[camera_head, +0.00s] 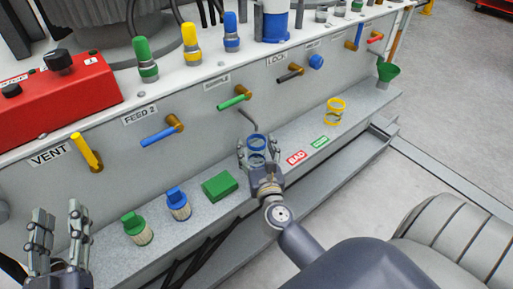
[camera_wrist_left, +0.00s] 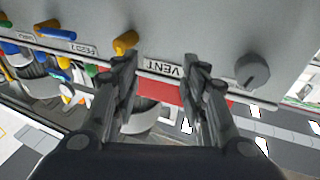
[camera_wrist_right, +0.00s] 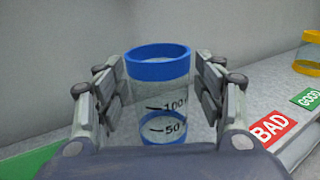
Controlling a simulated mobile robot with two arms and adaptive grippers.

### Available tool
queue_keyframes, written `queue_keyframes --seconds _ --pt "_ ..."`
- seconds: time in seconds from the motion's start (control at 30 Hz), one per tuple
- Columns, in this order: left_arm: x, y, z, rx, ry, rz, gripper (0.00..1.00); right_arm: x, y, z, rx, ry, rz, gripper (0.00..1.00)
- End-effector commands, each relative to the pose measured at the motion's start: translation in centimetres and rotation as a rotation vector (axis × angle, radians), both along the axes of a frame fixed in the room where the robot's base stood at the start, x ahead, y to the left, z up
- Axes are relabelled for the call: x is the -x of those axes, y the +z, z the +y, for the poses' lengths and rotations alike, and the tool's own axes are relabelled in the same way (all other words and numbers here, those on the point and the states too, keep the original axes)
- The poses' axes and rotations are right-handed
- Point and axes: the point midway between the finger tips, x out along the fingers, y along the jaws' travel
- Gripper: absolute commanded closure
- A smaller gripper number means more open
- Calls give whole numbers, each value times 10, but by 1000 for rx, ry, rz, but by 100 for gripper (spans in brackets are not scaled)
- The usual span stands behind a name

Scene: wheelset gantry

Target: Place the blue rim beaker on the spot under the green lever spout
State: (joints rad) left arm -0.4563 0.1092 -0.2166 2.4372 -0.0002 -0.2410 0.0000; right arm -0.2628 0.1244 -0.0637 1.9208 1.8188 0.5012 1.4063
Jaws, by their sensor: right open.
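The blue rim beaker (camera_head: 256,142) is clear with a blue rim and stands upright on the grey ledge, just below the bent spout (camera_head: 249,117) by the green lever (camera_head: 234,101). In the right wrist view the beaker (camera_wrist_right: 160,98) shows 50 and 100 marks. My right gripper (camera_head: 257,158) is open, with its fingers on both sides of the beaker; a small gap shows on the right, and contact on the left is hard to tell. My left gripper (camera_head: 57,230) is open and empty at the lower left; it also shows in the left wrist view (camera_wrist_left: 158,62).
Red BAD (camera_head: 296,158) and green GOOD (camera_head: 320,142) labels lie right of the beaker. A yellow rim beaker (camera_head: 335,111) stands farther right.

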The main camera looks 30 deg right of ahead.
Motion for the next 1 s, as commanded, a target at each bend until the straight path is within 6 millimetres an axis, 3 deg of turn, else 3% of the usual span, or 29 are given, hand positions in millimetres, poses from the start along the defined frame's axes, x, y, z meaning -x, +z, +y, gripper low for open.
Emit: queue_keyframes --seconds 0.17,0.37,0.7,1.0 --pt "-1 -7 0 -10 1 40 60 0 3 0 0 0 0 37" --pt "-1 -9 0 -10 1 41 60 36 0 15 -3 0 4 37" --pt "4 23 -3 33 -9 -124 60 95 0 40 -1 1 3 37" --pt "8 37 -3 51 -12 -189 60 111 3 46 4 1 0 37"
